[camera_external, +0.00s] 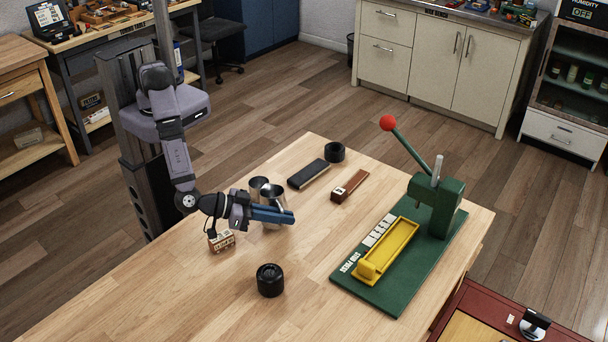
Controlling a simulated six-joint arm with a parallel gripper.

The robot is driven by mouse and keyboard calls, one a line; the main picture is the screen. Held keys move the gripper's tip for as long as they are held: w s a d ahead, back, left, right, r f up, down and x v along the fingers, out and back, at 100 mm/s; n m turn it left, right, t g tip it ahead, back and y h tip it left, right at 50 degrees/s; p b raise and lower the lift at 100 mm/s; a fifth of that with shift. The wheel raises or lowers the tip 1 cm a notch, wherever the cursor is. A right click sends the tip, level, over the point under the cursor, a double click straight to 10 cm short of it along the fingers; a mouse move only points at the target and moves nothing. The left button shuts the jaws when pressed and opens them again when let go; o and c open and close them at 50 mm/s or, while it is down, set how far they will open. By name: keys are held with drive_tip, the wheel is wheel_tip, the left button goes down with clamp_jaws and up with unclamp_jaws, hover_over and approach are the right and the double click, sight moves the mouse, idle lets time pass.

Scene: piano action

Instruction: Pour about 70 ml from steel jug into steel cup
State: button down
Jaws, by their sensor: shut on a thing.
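Two steel vessels stand close together near the left part of the wooden table. The nearer one, which I take as the steel jug (273,192), is at my gripper (283,214) and partly hidden by its blue fingers. My gripper is shut on it from the near side. The other, which I take as the steel cup (257,184), is just behind and to the left. It is partly hidden by the jug and my gripper. Both look roughly upright. I cannot tell whether they touch, whether the jug is lifted, or how much liquid either holds.
A small labelled box (221,241) sits left of my gripper, and a black cylinder (270,280) stands in front. A dark block (308,174), a black ring (335,152) and a brown block (350,186) lie behind. A green press (436,205) with a yellow tray (390,250) is right.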

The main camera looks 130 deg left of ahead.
sight(272, 189)
drive_tip(key=shift+s+a+r+n+t+b, duration=0.25)
drive_tip(key=shift+s+r+n+t+b, duration=0.05)
drive_tip(key=shift+s+r+n, duration=0.2)
drive_tip(key=shift+s+a+r+n+t+b, duration=0.3)
drive_tip(key=shift+s+r+n, duration=0.1)
drive_tip(key=shift+s+r, duration=0.1)
drive_tip(key=s+n+b, duration=0.1)
drive_tip(key=s+a+r+n+t+b, duration=0.1)
drive_tip(key=b, duration=0.1)
drive_tip(key=s+a+r+n+t+b, duration=0.1)
drive_tip(key=s+b, duration=0.1)
drive_tip(key=shift+a+n, duration=0.1)
drive_tip(key=shift+n, duration=0.3)
drive_tip(key=r, duration=0.1)
drive_tip(key=s+r+n+t+b, duration=0.1)
drive_tip(key=n, duration=0.1)
drive_tip(key=shift+s+a+r+t+b, duration=0.25)
drive_tip(key=shift+a+r+t+b, duration=0.05)
drive_tip(key=shift+a+r, duration=0.1)
drive_tip(key=shift+s+a+r+n+t+y+b, duration=0.3)
drive_tip(key=shift+s+r+n+b, duration=0.25)
drive_tip(key=shift+n, duration=0.15)
drive_tip(key=shift+s+r+n, duration=0.15)
drive_tip(key=shift+r+n, duration=0.1)
drive_tip(key=shift+n, duration=0.05)
drive_tip(key=shift+s+a+r+n+b, duration=0.2)
drive_tip(key=shift+s+n+b, duration=0.1)
drive_tip(key=shift+b, duration=0.1)
